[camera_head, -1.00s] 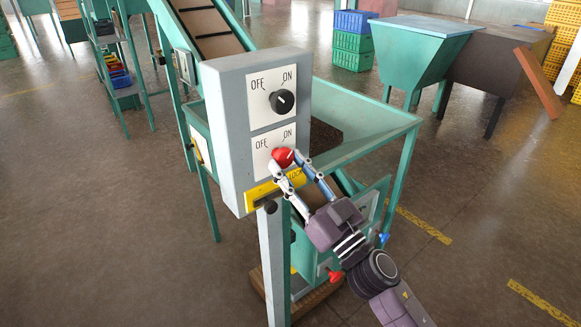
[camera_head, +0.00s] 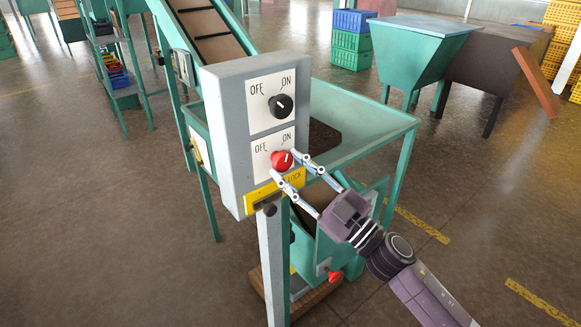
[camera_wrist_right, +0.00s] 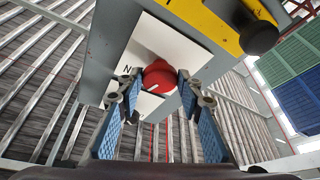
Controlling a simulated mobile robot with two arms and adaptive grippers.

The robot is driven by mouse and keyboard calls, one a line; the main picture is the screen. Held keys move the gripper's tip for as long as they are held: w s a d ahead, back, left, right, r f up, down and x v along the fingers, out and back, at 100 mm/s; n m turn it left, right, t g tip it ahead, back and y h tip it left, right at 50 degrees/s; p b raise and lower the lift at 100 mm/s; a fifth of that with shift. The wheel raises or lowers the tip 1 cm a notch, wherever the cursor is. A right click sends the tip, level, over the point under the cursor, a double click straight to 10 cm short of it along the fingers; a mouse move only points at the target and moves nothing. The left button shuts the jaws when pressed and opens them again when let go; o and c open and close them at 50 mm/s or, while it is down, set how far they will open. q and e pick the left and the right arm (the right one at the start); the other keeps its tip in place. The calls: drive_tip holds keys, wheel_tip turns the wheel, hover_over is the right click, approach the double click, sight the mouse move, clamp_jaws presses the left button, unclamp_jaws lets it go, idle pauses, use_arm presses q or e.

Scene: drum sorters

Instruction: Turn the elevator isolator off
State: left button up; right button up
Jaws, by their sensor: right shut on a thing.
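A grey control box stands on a post, with two white OFF/ON plates on its face. The lower plate carries a red knob (camera_head: 281,161), also seen in the right wrist view (camera_wrist_right: 158,74). Its white mark appears to point to the ON side in the head view. My right gripper (camera_head: 284,164) is shut on the red knob, one fingertip on each side. In the right wrist view its blue-padded fingers (camera_wrist_right: 161,85) flank the knob. My left gripper is out of view.
A yellow lock label (camera_head: 272,190) sits just below the red knob. A green hopper frame (camera_head: 365,145) stands behind the box, with a conveyor (camera_head: 206,28) rising behind it. A second red knob (camera_head: 334,276) is low on the machine. Open floor lies at the left.

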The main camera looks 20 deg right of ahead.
drive_tip(key=n, duration=0.1)
drive_tip(key=n+g+p, duration=0.1)
drive_tip(key=n, duration=0.1)
drive_tip(key=n+g+y, duration=0.1)
drive_tip(key=n, duration=0.1)
drive_tip(key=shift+w+d+r+p, duration=0.1)
drive_tip(key=shift+d+r+p, duration=0.15)
drive_tip(key=shift+p, duration=0.1)
drive_tip(key=n+g+p, duration=0.1)
drive_tip(key=n, duration=0.1)
drive_tip(key=n+p, duration=0.1)
drive_tip(key=n, duration=0.1)
drive_tip(key=shift+r+g+y, duration=0.2)
drive_tip(key=shift+g+y, duration=0.1)
drive_tip(key=shift+g, duration=0.1)
drive_tip(key=n+p, duration=0.2)
drive_tip(key=shift+r+n+g, duration=0.15)
drive_tip(key=shift+n+g, duration=0.25)
drive_tip(key=shift+n+g+h+p, duration=0.4)
drive_tip(key=shift+n+h+p, duration=0.1)
drive_tip(key=shift+n+p, duration=0.6)
drive_tip(key=o, duration=1.2)
drive_tip(key=shift+c, duration=0.2)
drive_tip(key=v, duration=1.2)
